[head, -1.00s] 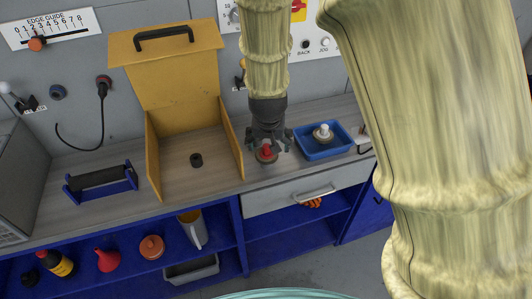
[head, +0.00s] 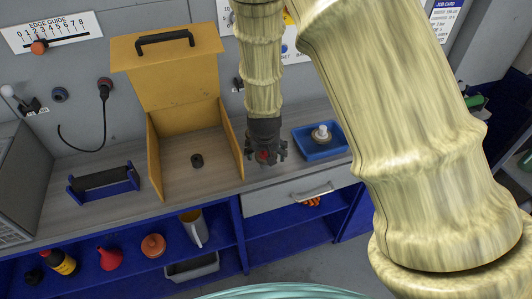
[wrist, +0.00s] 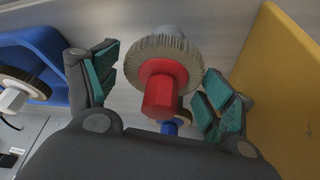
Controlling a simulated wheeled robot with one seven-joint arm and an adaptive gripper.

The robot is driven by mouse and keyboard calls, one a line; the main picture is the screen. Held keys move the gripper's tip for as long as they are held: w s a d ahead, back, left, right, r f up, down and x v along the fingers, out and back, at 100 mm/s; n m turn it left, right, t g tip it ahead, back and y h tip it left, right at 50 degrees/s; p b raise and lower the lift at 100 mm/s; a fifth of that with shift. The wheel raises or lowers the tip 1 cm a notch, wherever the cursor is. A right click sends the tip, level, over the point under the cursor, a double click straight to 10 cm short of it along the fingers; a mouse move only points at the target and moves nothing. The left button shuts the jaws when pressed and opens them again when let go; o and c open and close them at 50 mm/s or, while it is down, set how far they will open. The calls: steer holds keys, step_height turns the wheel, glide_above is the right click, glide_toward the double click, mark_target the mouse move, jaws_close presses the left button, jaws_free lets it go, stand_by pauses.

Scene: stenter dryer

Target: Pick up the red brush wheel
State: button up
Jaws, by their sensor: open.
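The red brush wheel has a red hub and a grey bristled rim (wrist: 163,60). In the wrist view it lies between the two spread fingers of my gripper (wrist: 157,88). My gripper is open, with a finger on either side of the wheel; I cannot tell whether either touches it. In the head view my gripper (head: 264,155) is low over the counter, right of the yellow box, and hides most of the wheel, leaving a bit of its red hub (head: 262,156) visible. A small blue part (wrist: 170,128) shows partly hidden behind the hub in the wrist view.
A blue tray (head: 340,140) holding a white-hubbed wheel (head: 320,133) stands close on the right. The open yellow box (head: 155,165) is close on the left, with a small dark part (head: 196,160) inside. A blue roller stand (head: 130,180) sits farther left.

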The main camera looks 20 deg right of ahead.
steer(key=shift+w+d+f, duration=0.1)
steer(key=shift+w+f, duration=0.05)
steer(key=shift+f, duration=0.25)
steer(key=c, duration=1.1)
steer(key=shift+o, duration=0.2)
steer(key=shift+r, duration=0.2)
